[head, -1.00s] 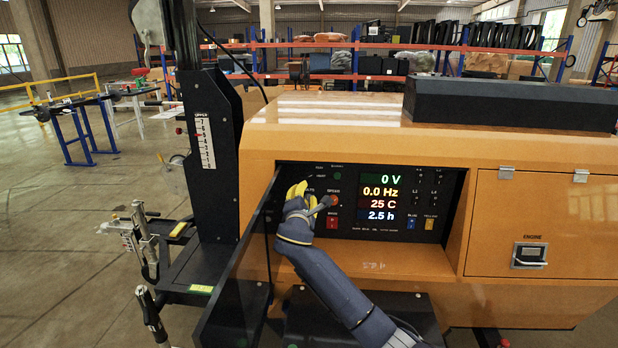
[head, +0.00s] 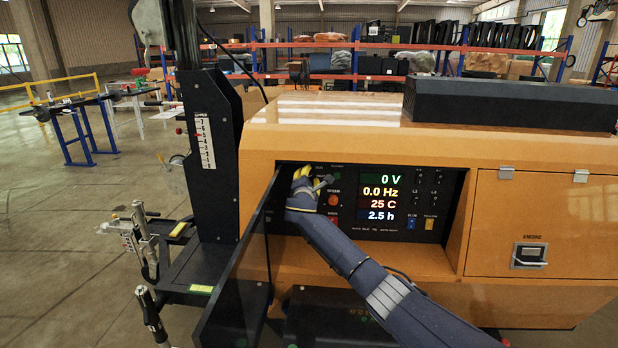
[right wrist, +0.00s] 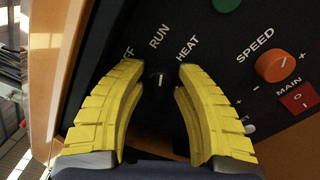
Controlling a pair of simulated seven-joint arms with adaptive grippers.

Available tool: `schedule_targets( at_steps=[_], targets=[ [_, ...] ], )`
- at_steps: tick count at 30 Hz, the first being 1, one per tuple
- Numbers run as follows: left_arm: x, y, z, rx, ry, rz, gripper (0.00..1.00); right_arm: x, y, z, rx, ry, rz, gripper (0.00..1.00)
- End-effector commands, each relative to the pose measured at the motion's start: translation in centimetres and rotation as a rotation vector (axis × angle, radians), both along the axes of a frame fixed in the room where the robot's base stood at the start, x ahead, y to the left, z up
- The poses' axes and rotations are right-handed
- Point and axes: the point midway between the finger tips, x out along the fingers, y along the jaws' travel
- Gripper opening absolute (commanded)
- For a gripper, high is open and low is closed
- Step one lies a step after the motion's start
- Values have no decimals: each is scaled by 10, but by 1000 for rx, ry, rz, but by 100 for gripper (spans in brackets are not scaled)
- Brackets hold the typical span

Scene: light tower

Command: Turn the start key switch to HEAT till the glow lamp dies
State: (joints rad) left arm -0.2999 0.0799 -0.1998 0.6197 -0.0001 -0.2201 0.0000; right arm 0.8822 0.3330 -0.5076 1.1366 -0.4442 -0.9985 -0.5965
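The start key switch (right wrist: 158,84) is a small dark knob with a light mark, on the black control panel (head: 452,205). OFF, RUN and HEAT are printed around it. In the right wrist view it sits between the two yellow fingers of my right gripper (right wrist: 155,78). The fingers are apart, with a gap on both sides of the knob. In the head view my right gripper (head: 305,178) is at the panel's upper left and hides the switch. I cannot make out a glow lamp for certain. My left gripper is not in view.
The orange SPEED knob (right wrist: 276,61) and red MAIN switch (right wrist: 300,97) lie right of the key switch. A display (head: 381,197) reads 0 V, 0.0 Hz, 25 C and 2.5 h. An open dark door (head: 235,285) stands close left of my right arm.

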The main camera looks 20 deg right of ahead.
Motion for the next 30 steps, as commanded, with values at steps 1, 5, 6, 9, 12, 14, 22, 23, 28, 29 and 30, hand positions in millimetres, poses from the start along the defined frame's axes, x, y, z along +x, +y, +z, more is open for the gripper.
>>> schedule_targets(
  at_steps=[1,5,6,9,12,14,22,23,28,29,30],
  targets=[
    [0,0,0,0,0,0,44,2,-1,0,0,0,0,31],
    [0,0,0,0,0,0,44,4,-2,0,0,0,0,31],
    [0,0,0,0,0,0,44,4,-3,0,0,0,0,31],
    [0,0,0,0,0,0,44,4,-3,0,0,1,0,31],
    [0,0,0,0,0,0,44,4,-3,0,0,0,0,31],
    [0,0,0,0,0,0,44,4,-3,0,0,0,0,31],
    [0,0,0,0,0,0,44,4,-3,0,0,0,0,4],
    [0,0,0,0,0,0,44,4,-3,0,-1,1,0,0],
    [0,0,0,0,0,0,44,4,-3,0,-1,0,-1,0],
    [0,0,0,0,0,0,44,4,-3,0,-1,0,-2,0],
    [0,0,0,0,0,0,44,4,-4,0,-1,0,-2,0]
  ],
)
